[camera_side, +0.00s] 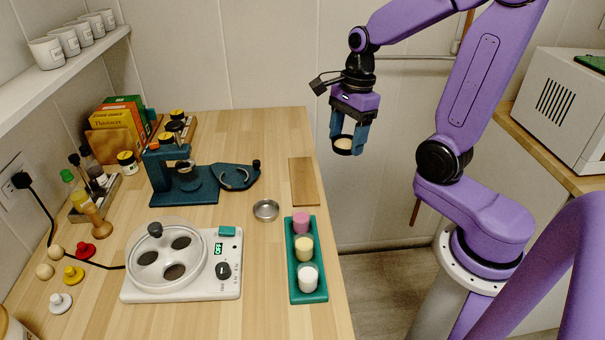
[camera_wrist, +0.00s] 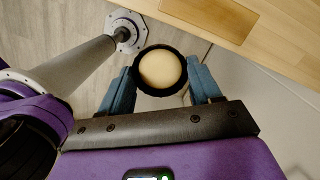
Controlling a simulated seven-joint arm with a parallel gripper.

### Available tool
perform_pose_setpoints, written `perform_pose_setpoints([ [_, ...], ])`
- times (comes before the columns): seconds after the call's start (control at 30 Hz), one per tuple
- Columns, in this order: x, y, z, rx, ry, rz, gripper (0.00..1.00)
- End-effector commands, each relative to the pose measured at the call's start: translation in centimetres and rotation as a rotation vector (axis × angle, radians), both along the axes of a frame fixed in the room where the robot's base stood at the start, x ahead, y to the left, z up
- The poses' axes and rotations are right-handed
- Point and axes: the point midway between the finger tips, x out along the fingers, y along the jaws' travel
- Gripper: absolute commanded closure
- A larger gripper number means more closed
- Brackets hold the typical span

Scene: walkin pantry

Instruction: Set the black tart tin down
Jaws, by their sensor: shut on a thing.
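The black tart tin (camera_wrist: 179,91) is a small round dark ring with a pale, cream-coloured filling or dough inside. My gripper (camera_wrist: 160,86) is shut on the tin, with one blue finger on each side of it. In the side view my gripper (camera_side: 349,140) holds the black tart tin (camera_side: 342,149) in the air, to the right of the wooden counter's right edge and above the counter's height. The tin's underside is hidden.
The counter's back right is clear.

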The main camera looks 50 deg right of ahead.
Motion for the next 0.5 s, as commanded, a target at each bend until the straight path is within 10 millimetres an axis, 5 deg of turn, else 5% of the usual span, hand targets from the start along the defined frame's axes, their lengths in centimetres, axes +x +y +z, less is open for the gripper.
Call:
perform_pose_setpoints([
  [0.5,6.8,-0.8,-3.3,0.001,0.004,0.002,0.66],
])
